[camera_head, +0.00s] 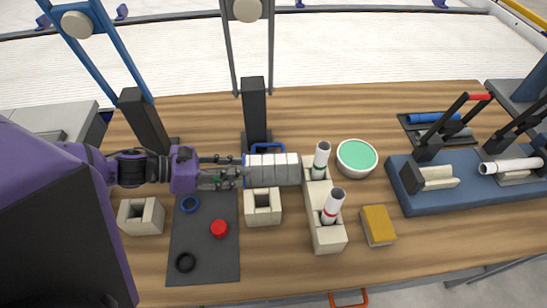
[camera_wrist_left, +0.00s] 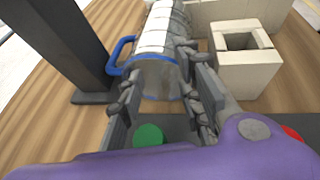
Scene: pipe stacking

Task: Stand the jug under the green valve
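The jug (camera_head: 272,169) is a pale ribbed cylinder with a blue handle (camera_head: 267,147). It appears to lie on its side, its blue-edged end facing my left gripper (camera_head: 238,172). In the left wrist view the jug (camera_wrist_left: 160,42) extends away between the spread fingers of my left gripper (camera_wrist_left: 165,105); the right finger is close to it, and contact is unclear. I see no clearly marked green valve. A green-banded white pipe (camera_head: 321,155) and a red-banded one (camera_head: 333,205) stand in a beige block (camera_head: 328,240). My right gripper is not in view.
A dark mat (camera_head: 205,260) holds a red cap (camera_head: 219,229) and rings; a green disc (camera_wrist_left: 148,135) lies below my gripper. A beige square socket (camera_head: 263,207) is near the jug. A green-topped bowl (camera_head: 357,157), yellow block (camera_head: 379,225) and blue clamp base (camera_head: 425,202) stand right.

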